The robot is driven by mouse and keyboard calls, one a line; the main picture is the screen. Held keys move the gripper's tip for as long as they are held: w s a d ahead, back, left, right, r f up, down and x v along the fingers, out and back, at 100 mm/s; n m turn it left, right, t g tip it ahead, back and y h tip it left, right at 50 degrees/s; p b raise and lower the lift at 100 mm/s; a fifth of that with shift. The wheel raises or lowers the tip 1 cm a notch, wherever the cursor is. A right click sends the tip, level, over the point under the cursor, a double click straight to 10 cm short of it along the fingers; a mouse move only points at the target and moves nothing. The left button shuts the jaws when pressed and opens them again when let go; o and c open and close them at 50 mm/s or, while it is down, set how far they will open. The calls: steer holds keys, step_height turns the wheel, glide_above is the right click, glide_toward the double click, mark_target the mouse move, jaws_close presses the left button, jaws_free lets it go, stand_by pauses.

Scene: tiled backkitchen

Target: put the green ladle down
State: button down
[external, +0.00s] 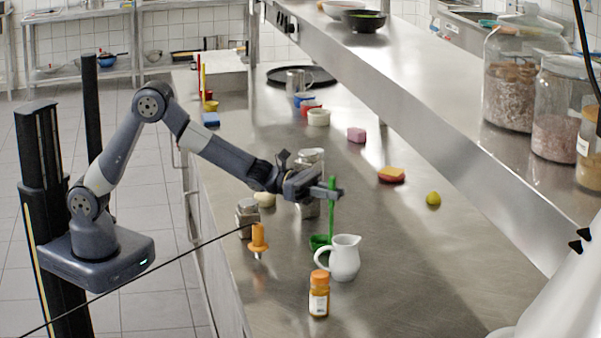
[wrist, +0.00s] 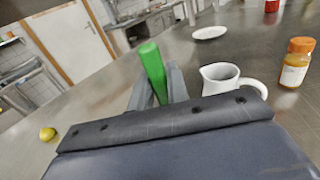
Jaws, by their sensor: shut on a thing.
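The green ladle (external: 331,211) is upright in the external view, its handle held in my gripper (external: 330,190). Its green bowl (external: 319,242) is low, close to the steel counter, beside the white jug; I cannot tell whether it touches the counter. In the wrist view the green handle (wrist: 153,69) stands up between the two fingers of my gripper (wrist: 157,88), which are shut on it. The ladle's bowl is hidden in the wrist view.
A white jug (external: 344,260) stands right beside the ladle, with an orange-capped bottle (external: 319,295) in front. An orange item (external: 258,238) and metal shakers (external: 247,216) stand to the left. The counter's front right is clear.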

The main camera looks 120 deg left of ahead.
steer(key=c, duration=1.4)
jaws_free()
steer(key=shift+o, duration=0.2)
steer(key=shift+r+p, duration=0.1)
steer(key=shift+p, duration=0.2)
steer(key=s+b, duration=0.3)
steer(key=s, duration=0.9)
